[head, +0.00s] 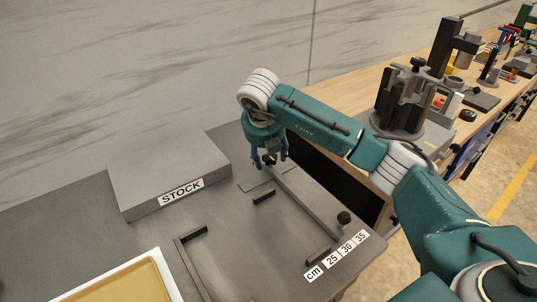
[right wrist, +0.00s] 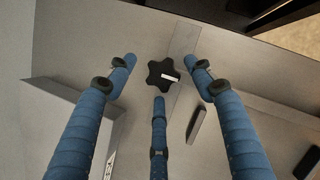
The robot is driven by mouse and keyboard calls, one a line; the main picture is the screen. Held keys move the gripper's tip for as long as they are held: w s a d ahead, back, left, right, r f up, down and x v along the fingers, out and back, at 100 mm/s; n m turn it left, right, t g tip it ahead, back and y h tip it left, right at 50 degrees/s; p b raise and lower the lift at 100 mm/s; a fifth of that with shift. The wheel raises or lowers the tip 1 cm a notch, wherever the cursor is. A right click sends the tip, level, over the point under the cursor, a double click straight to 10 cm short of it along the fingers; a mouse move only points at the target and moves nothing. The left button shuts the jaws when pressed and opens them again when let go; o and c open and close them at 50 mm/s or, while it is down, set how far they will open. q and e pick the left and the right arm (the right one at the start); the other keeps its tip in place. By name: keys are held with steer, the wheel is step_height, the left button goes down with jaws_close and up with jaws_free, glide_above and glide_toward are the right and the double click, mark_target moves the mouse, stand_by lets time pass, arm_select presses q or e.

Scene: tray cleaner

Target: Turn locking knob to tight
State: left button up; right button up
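The locking knob (right wrist: 163,73) is a black star-shaped knob with a white pointer mark, seen in the right wrist view by a flat metal bar (right wrist: 183,60). My right gripper (head: 269,160) points down over the far end of the bar (head: 305,197) in the head view. Its three blue fingers are spread apart in the right wrist view, with the knob framed between the tips. No clear contact shows. In the head view the gripper mostly hides this knob. My left gripper is not in view.
A grey STOCK block (head: 165,178) stands left of the gripper. A second black knob (head: 344,218) sits at the bar's near end, by the cm scale labels (head: 332,261). A yellow tray (head: 125,283) lies at front left. A dark fixture (head: 402,100) stands on the wooden bench behind.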

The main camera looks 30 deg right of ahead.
steer(key=v, duration=1.2)
stand_by(0.4)
